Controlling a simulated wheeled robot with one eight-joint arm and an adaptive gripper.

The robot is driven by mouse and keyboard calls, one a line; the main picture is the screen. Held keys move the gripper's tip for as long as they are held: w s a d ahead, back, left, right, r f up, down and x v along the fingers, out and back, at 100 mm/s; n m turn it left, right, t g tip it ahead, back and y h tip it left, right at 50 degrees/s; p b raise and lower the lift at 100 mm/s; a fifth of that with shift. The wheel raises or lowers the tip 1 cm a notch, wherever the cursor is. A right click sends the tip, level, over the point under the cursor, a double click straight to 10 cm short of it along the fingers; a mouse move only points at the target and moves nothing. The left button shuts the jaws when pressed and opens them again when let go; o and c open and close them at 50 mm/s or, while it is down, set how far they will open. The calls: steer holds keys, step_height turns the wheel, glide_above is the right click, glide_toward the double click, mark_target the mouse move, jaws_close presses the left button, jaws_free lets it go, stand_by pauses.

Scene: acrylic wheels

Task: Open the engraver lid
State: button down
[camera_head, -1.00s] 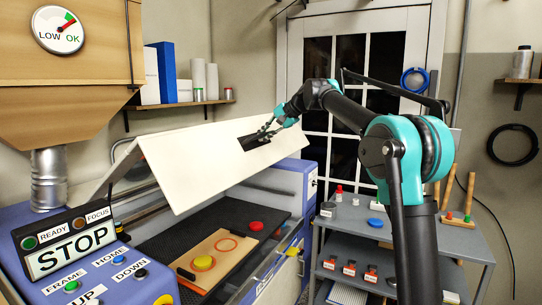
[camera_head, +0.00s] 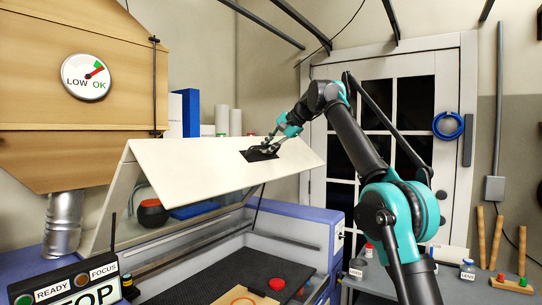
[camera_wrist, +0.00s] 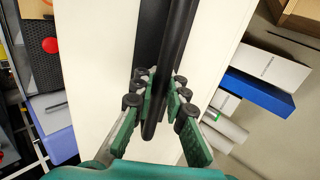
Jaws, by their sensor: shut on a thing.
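The engraver lid (camera_head: 200,165) is a pale cream panel, raised and tilted above the engraver bed (camera_head: 222,266) in the head view. A dark handle (camera_wrist: 180,50) runs along a dark recess in the lid, seen in the wrist view. My gripper (camera_head: 270,146) is at this recess in the head view. In the wrist view my gripper (camera_wrist: 160,105) has its green-padded fingers on both sides of the black handle bar, shut on it. The bed lies open to view below the lid, with a red disc (camera_head: 277,284) and part of a wooden sheet (camera_head: 240,298) on it.
A wooden hood with a round gauge (camera_head: 87,77) hangs at the left, above a silver duct (camera_head: 63,224). A shelf with a blue binder (camera_head: 190,113) and white rolls is behind the lid. A bench with bottles (camera_head: 467,269) stands at the right.

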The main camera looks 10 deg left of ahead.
steer(key=shift+w+a+r, duration=0.2)
steer(key=shift+r, duration=0.25)
steer(key=c, duration=1.5)
jaws_free()
steer(key=shift+c, duration=0.2)
steer(key=v, duration=0.3)
steer(key=shift+d+r, duration=0.1)
steer(key=s+d, duration=0.4)
steer(key=d, duration=0.7)
steer(key=shift+s, duration=0.1)
